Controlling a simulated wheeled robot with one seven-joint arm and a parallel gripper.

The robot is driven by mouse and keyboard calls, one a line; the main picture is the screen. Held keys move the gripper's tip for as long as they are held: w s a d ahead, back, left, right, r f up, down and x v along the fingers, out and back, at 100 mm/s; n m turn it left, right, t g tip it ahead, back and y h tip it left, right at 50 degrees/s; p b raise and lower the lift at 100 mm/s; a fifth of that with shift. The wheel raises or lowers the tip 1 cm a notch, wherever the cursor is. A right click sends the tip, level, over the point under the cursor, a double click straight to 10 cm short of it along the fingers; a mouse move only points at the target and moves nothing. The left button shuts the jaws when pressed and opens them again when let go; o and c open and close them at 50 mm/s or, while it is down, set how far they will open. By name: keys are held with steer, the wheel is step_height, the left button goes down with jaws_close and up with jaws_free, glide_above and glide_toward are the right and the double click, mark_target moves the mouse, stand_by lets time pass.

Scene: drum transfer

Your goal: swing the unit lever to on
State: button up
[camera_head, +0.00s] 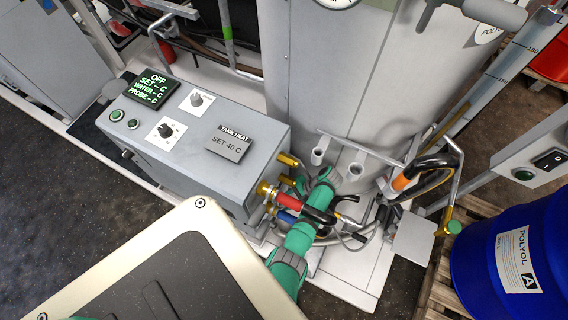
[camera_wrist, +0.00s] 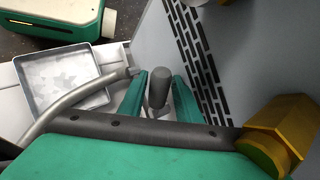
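The grey TANK HEAT unit (camera_head: 205,125) stands at the left of the tank in the head view. Its display (camera_head: 150,88) reads OFF. In the wrist view a dark grey lever knob (camera_wrist: 158,88) stands close to a slotted grey panel. My gripper (camera_wrist: 160,82) is open, with one green finger on each side of the knob. Narrow gaps show between the knob and the fingers. In the head view my green arm reaches past the right end of the unit. The fingers and the lever cannot be made out there.
A brass fitting (camera_wrist: 280,130) is near my gripper in the wrist view. A square grey tray (camera_wrist: 62,78) lies below. A blue drum (camera_head: 515,255) stands at right.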

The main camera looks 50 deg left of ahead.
steer(key=v, duration=1)
steer(key=shift+w+d+r, duration=0.15)
steer(key=shift+d+r, duration=0.05)
steer(key=shift+r, duration=0.15)
